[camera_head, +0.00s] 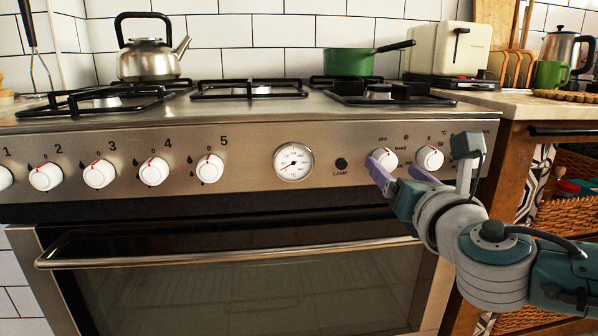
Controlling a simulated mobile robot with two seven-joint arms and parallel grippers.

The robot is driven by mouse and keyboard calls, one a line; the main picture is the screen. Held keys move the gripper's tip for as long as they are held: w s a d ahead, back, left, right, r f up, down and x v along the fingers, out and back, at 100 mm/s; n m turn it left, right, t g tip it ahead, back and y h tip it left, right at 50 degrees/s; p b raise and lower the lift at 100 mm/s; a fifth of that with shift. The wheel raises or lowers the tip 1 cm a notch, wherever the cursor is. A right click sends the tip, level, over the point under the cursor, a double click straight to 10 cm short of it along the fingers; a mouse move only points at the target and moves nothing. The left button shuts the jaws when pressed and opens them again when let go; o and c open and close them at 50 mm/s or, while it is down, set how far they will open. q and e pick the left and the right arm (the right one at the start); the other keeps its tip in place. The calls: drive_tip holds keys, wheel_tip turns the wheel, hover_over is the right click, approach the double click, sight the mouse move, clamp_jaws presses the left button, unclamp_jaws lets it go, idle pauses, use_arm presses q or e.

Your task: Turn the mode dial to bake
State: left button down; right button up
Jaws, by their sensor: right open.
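The mode dial (384,157) is a white knob with a red mark on the stove's front panel, with "OFF" printed above it and "BAKE" to its right. My right gripper (394,166) is open in front of the panel. One purple finger overlaps the lower left of the mode dial and the other is to its lower right, below the temperature knob (430,158). I cannot tell whether a finger touches the dial. My left gripper is not in view.
Several white burner knobs (154,171) and a round gauge (293,165) line the panel to the left. The oven handle (220,255) runs below. A kettle (149,60) and a green pan (347,63) stand on the stovetop. A wooden counter (545,105) is at the right.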

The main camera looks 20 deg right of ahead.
sight(384, 161)
drive_tip(key=shift+b+x, duration=0.35)
drive_tip(key=shift+x, duration=1.05)
clamp_jaws()
